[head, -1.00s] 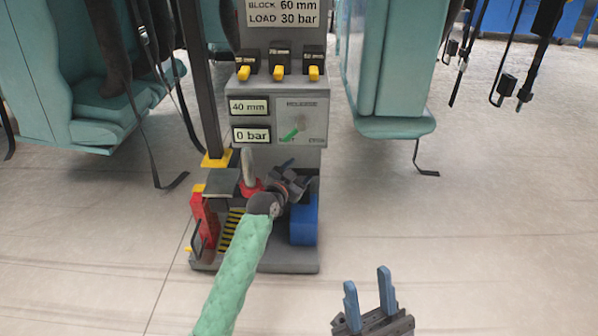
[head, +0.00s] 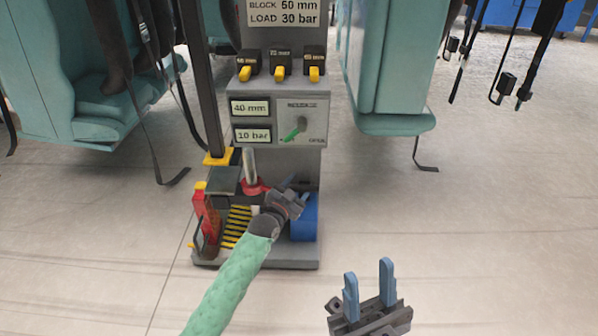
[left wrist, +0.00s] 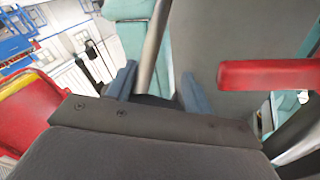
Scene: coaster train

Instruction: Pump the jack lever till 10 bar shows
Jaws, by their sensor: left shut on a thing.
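The jack stand's panel (head: 282,118) shows 40 mm on its upper display and 10 bar (head: 252,135) on its lower one. The release knob (head: 300,124) has its green pointer towards the lower left. My left gripper (head: 296,188) is low in front of the stand, shut on the jack lever. In the left wrist view the lever (left wrist: 153,45) is a grey rod between the two blue fingers; its gripped part is largely hidden. A grey post in a red collar (head: 252,187) stands just left of this gripper. My right gripper (head: 368,291) is open and empty at lower right.
Yellow-tabbed dark blocks (head: 280,63) line the panel's top. A red part (head: 207,218) and a blue box (head: 304,218) sit on the stand's base. Teal seats (head: 392,70) with hanging straps flank the stand. The floor at right is clear.

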